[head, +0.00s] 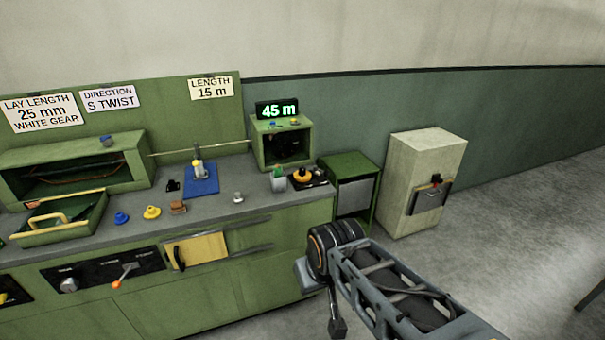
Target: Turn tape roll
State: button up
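What looks like the tape roll (302,174) is a small orange-yellow ring on a dark holder at the right end of the grey bench top (222,212). It is too small to tell its exact facing. My arm reaches in from the lower right, in front of the bench. The dark piece at its lower end seems to be my gripper (337,325), low in front of the cabinet and apart from the roll. Its fingers are too small and dark to read, and I see nothing clearly held in it.
A green-and-white cup (279,179) stands just left of the roll. A green box (270,146) with a "45 m" display (277,109) is behind it. A green open cabinet (350,185) and beige cabinet (425,175) stand to the right.

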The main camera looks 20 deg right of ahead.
aim_at(301, 175)
jog(key=k, duration=0.6)
jog(key=z, duration=0.8)
jog(key=i, duration=1.45)
jog(key=u, duration=0.55)
jog(key=i, duration=0.65)
jog(key=u, duration=0.65)
